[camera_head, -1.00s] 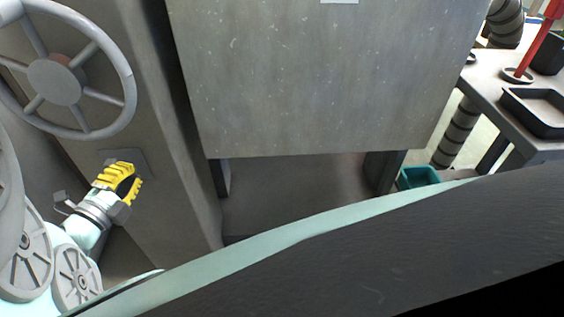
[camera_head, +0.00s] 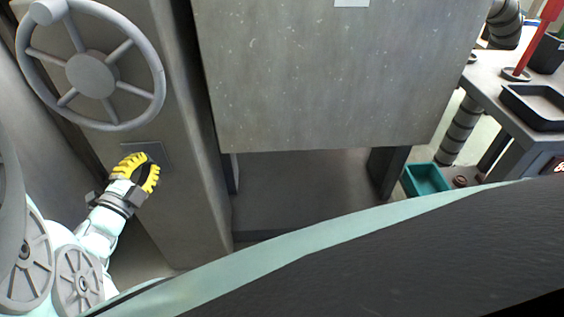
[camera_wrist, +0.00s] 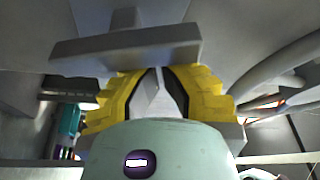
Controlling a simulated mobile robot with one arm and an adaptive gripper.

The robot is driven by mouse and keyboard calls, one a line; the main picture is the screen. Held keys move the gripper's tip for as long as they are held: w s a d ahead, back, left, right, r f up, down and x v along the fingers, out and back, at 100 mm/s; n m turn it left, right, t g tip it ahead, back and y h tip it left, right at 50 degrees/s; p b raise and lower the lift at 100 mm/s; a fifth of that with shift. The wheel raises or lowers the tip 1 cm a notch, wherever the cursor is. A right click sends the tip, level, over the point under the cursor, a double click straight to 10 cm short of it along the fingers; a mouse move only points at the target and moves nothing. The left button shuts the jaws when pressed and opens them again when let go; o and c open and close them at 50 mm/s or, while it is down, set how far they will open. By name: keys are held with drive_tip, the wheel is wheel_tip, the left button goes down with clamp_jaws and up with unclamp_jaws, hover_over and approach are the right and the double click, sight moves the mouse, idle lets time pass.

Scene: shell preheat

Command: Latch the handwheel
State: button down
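The grey spoked handwheel (camera_head: 91,75) is at the upper left of the head view, on the face of a grey upright housing (camera_head: 189,200). A knob (camera_head: 47,12) stands on its rim at the upper left. My gripper (camera_head: 149,167), with yellow fingers, is below the wheel, apart from it, in front of a small square plate (camera_head: 146,151). In the wrist view the gripper (camera_wrist: 158,71) has its fingertips close together, just behind a grey bar (camera_wrist: 125,50). A narrow pale strip shows between the fingers. Whether they touch or hold anything cannot be told.
A large grey panel (camera_head: 330,80) fills the middle, with a dark recess (camera_head: 300,190) under it. At the right are a bench with a black tray (camera_head: 535,108), a red upright piece (camera_head: 532,45) and a teal bin (camera_head: 425,180) lower down.

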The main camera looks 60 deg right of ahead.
drive_tip(key=n, duration=0.1)
drive_tip(key=n+t, duration=0.1)
drive_tip(key=n, duration=0.1)
drive_tip(key=w+n, duration=0.1)
drive_tip(key=shift+a+r+n+t+p, duration=0.25)
drive_tip(key=shift+n+t+p, duration=0.05)
drive_tip(key=shift+p, duration=0.1)
drive_tip(key=n, duration=0.1)
drive_tip(key=n+t, duration=0.1)
drive_tip(key=n, duration=0.1)
drive_tip(key=w+n+t, duration=0.1)
drive_tip(key=shift+a+n+p, duration=0.3)
drive_tip(key=shift+a+p, duration=0.05)
drive_tip(key=n, duration=0.1)
drive_tip(key=n+t, duration=0.1)
drive_tip(key=n, duration=0.1)
drive_tip(key=w+n, duration=0.1)
drive_tip(key=shift+a+f+n+t, duration=0.1)
drive_tip(key=shift+a+n+t, duration=0.2)
drive_tip(key=shift+a+t, duration=0.1)
drive_tip(key=shift+w+a+f+n+t+y+p, duration=0.15)
drive_tip(key=shift+n+t+y, duration=0.25)
drive_tip(key=shift+n, duration=0.6)
drive_tip(key=shift+w+a+f+n+t+y+p, duration=0.1)
drive_tip(key=shift+f+n+t+y+p, duration=0.2)
drive_tip(key=shift+n, duration=0.7)
drive_tip(key=shift+r, duration=0.15)
drive_tip(key=shift+s, duration=0.1)
drive_tip(key=v, duration=0.7)
drive_tip(key=shift+s, duration=0.15)
